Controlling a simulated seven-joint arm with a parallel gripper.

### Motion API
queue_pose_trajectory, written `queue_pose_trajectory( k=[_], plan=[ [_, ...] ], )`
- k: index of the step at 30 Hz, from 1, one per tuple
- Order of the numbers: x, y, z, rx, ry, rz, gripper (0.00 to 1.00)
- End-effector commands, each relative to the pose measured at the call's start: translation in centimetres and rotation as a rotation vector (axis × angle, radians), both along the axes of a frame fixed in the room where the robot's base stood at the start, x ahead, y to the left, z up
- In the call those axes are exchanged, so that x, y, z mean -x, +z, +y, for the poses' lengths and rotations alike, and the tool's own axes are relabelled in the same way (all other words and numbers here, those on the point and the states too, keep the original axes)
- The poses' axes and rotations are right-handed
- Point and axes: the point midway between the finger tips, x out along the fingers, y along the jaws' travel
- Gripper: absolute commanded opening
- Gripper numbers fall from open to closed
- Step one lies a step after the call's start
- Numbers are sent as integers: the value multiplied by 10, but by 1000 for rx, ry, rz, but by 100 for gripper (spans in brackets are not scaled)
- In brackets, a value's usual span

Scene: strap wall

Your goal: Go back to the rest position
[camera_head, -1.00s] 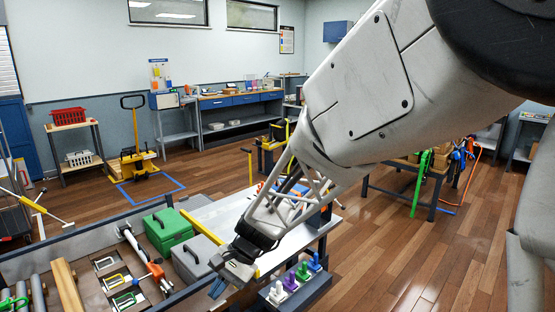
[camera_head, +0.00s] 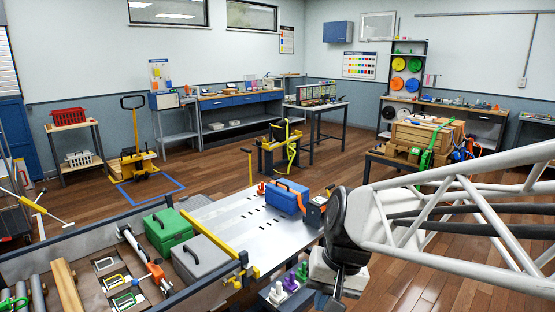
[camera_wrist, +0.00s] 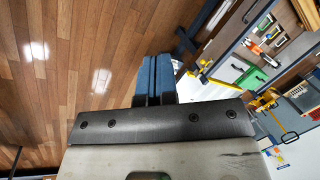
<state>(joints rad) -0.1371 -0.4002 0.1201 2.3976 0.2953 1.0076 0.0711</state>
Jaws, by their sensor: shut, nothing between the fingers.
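My gripper (camera_wrist: 154,62) shows in the wrist view as two blue fingers side by side, shut with nothing between them. Wooden floor lies behind and to the left of the fingers there. In the head view my gripper (camera_head: 332,297) hangs at the lower right of centre, beyond the right front end of the light table (camera_head: 235,222). Its fingertips are hard to make out there. My arm reaches in from the right edge.
A blue case (camera_head: 287,196) stands on the table, left of my wrist. Purple (camera_head: 291,281) and green (camera_head: 302,271) pieces stand on a dark ledge just left of my gripper. A green case (camera_head: 168,230) and grey case (camera_head: 200,258) lie farther left. Floor at right is open.

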Motion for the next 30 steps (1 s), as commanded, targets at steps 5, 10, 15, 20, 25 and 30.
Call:
queue_pose_trajectory(
  k=[5,10,15,20,25,30],
  plan=[
    [25,9,-34,74,11,-80,0],
    [48,15,-63,151,22,-149,0],
    [68,19,-85,218,32,-203,0],
    [78,20,-97,257,39,-231,0],
    [82,20,-100,269,41,-238,0],
    [82,20,-100,269,41,-238,0]
  ],
)
